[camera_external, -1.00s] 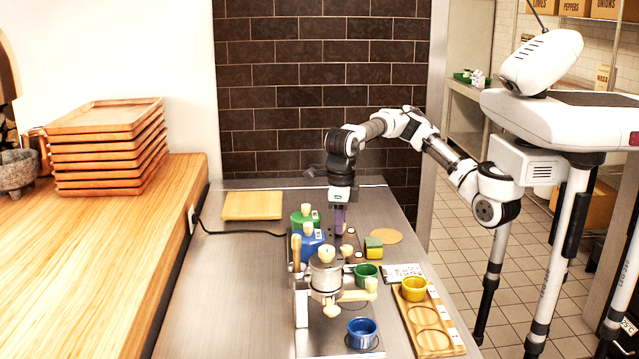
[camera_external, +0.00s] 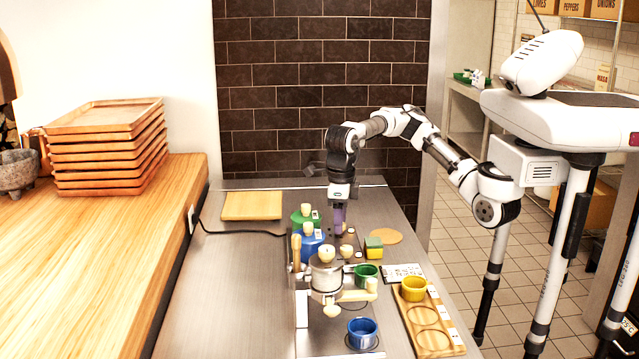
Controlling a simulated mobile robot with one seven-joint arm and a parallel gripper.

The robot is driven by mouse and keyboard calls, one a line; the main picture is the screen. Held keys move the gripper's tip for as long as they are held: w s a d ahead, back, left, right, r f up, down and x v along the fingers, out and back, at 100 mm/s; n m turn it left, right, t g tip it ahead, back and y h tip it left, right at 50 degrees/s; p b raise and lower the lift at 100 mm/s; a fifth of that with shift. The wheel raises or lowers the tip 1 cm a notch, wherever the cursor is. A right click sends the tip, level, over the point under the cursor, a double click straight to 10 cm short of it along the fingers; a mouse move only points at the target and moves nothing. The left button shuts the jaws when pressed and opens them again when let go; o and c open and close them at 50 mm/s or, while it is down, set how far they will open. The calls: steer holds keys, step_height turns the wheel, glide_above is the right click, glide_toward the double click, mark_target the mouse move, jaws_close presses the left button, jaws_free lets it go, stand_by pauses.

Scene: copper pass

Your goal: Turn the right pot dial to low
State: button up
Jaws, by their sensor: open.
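A green pot (camera_external: 300,222) and a blue pot (camera_external: 312,247) with pale lid knobs stand side by side near the middle of the metal counter. Small pale dials (camera_external: 346,251) show just right of the pots, on a dark panel; their settings are too small to read. My gripper (camera_external: 339,230) points straight down over the panel, right of the green pot. It is open, with its fingertips low near the dials. Whether a dial sits between the fingers is hidden.
A steel press with wooden handles (camera_external: 326,280) stands in front of the pots. Green (camera_external: 367,276), blue (camera_external: 362,335) and yellow (camera_external: 413,290) cups stand near it. A green and yellow block (camera_external: 374,248) is close right of my gripper. A wooden board (camera_external: 252,206) lies behind left.

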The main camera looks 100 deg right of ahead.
step_height(320, 180, up, 13)
stand_by(0.3)
